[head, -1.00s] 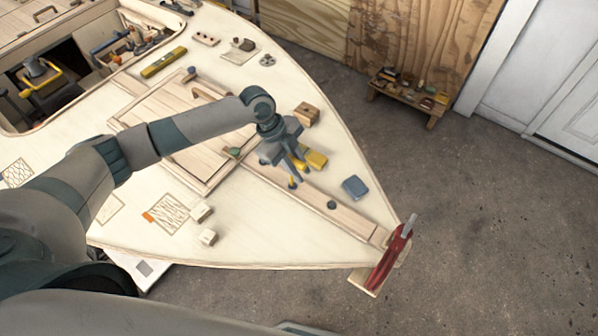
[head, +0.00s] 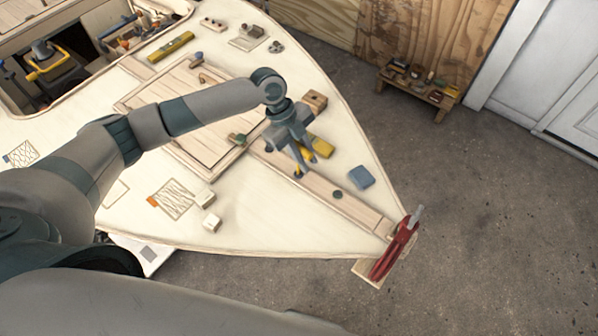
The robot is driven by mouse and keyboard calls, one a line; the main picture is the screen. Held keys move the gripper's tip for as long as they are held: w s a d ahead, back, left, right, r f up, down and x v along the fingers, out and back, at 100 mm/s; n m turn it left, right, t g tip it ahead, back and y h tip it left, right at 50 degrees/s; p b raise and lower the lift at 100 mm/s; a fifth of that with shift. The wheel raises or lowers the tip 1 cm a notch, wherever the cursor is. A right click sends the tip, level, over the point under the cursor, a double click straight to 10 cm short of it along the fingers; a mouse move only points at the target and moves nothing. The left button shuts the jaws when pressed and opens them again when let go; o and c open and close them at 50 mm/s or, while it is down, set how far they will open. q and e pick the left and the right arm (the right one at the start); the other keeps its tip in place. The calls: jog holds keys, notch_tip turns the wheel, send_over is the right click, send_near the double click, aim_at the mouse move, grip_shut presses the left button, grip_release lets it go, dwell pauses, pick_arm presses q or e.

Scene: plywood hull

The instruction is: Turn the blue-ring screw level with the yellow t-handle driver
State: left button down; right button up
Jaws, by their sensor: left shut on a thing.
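My left gripper (head: 303,160) reaches over the pale plywood deck, pointing down, near the wooden strip that runs toward the bow. It is shut on the yellow t-handle driver (head: 298,170), of which only a small yellow part shows below the fingers. A small blue spot, probably the blue-ring screw, shows right under that yellow part; it is too small to tell whether the driver sits in it or whether the screw is level. My right gripper is not in view.
A yellow block (head: 322,148) lies just behind the gripper, by a wooden block (head: 315,101). A blue block (head: 361,177) and a dark round cap (head: 337,194) lie to the right. A red clamp (head: 397,250) grips the bow. Two pale blocks (head: 206,198) lie front left.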

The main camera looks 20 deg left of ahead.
pick_arm(q)
jog(key=shift+f+b, duration=0.3)
jog(key=shift+f, duration=0.15)
dwell(0.7)
jog(key=shift+r+p, duration=0.1)
jog(key=shift+p, duration=0.35)
jog(key=n+t+p, duration=0.1)
jog(key=n+p, duration=0.3)
jog(key=shift+w+r+t, duration=0.1)
jog(key=shift+w+t, duration=0.2)
jog(key=shift+t, duration=0.1)
jog(key=shift+w+n+p, duration=0.1)
jog(key=shift+n+p, duration=0.2)
jog(key=shift+w+f, duration=0.1)
jog(key=shift+f, duration=0.15)
